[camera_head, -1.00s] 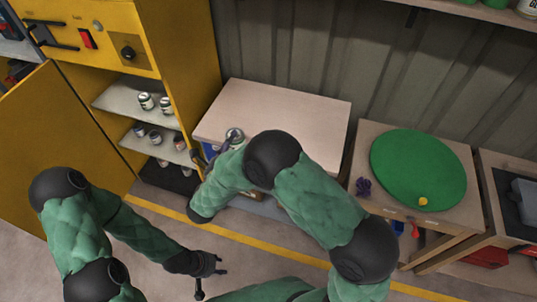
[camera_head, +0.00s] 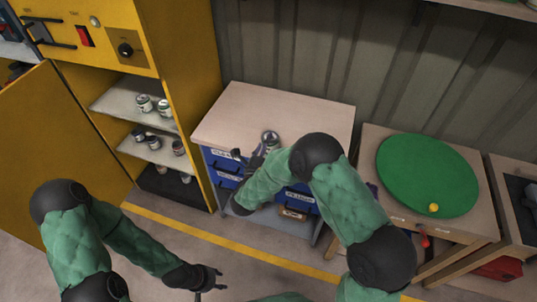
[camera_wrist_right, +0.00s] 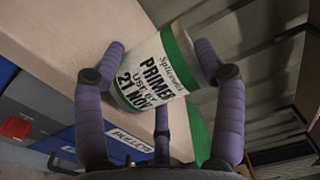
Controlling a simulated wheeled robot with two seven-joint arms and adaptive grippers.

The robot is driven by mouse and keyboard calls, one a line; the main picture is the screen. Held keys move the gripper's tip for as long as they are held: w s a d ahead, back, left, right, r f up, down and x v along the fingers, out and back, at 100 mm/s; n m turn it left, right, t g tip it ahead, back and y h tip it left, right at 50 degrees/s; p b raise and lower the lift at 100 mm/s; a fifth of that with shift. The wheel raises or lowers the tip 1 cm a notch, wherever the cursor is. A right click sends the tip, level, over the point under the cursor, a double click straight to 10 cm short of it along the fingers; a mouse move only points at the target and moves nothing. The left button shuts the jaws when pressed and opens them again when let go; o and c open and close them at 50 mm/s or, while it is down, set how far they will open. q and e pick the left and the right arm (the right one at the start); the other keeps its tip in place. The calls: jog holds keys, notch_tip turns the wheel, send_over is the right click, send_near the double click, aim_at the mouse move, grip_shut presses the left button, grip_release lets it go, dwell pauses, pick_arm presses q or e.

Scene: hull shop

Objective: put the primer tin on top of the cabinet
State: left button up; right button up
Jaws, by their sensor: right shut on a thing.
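The primer tin (camera_wrist_right: 158,75) is white with green bands and a label reading PRIMER, USE BY 21 NOV. My right gripper (camera_wrist_right: 160,92) is shut on it, with purple fingers around its sides. In the head view the tin (camera_head: 270,138) appears at the front edge of the pale top of the cabinet (camera_head: 250,104), which has blue labelled drawers. I cannot tell whether the tin touches the top. My right forearm hides part of the drawers. My left gripper (camera_head: 212,285) is open and empty, low over the floor in front.
A yellow locker (camera_head: 185,80) with its door open stands left, with several tins on its shelves. A wooden table (camera_head: 400,208) with a green disc (camera_head: 428,174) and a yellow knob stands right. The cabinet top is otherwise clear. Ribbed wall (camera_head: 300,50) behind.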

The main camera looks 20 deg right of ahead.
notch_tip(320, 180, down, 3)
jog(key=shift+f+b, duration=0.15)
jog(key=shift+b, duration=0.75)
jog(key=o, duration=1.4)
